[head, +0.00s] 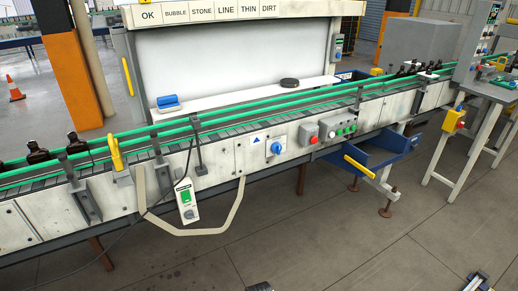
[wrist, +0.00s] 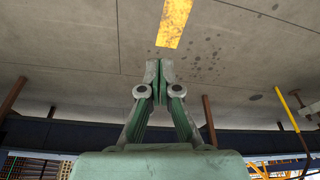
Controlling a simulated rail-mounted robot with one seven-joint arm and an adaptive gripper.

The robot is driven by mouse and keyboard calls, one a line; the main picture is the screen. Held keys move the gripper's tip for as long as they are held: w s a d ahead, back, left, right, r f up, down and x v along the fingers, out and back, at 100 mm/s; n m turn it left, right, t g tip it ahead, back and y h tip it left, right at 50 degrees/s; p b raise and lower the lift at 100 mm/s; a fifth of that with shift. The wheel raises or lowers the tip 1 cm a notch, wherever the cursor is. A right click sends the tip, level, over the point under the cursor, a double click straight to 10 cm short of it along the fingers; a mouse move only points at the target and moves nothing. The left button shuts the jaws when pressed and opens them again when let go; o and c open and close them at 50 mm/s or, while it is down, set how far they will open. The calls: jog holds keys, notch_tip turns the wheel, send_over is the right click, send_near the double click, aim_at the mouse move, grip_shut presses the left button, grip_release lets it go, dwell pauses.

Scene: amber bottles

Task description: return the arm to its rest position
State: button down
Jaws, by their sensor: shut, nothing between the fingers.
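My gripper (wrist: 158,75) shows in the wrist view. Its two fingers meet at the tips and hold nothing. The wrist view is turned so that grey concrete floor fills the top, and a yellow floor marking (wrist: 174,22) lies beyond the fingertips. In the head view the gripper cannot be made out clearly; only a small dark piece shows at the bottom edge, and I cannot tell what it is.
A conveyor with green rails (head: 240,112) crosses the head view, with amber bottles (head: 38,153) at left and more (head: 405,69) at right. A blue bin (head: 378,150) juts from its front. A grey side table (head: 490,90) stands at right. The floor (head: 330,230) in front is clear.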

jog(key=s+d+f+m+g+h, duration=0.1)
jog(key=s+d+f+m+g, duration=0.3)
jog(key=s+d, duration=0.6)
jog(key=s+d+f+m+g+h, duration=0.1)
jog(key=s+d+f+m+g, duration=0.3)
jog(key=s+d, duration=0.6)
jog(key=s+f+g, duration=0.1)
jog(key=s+f, duration=0.1)
jog(key=s, duration=0.2)
jog(key=shift+d+m, duration=0.3)
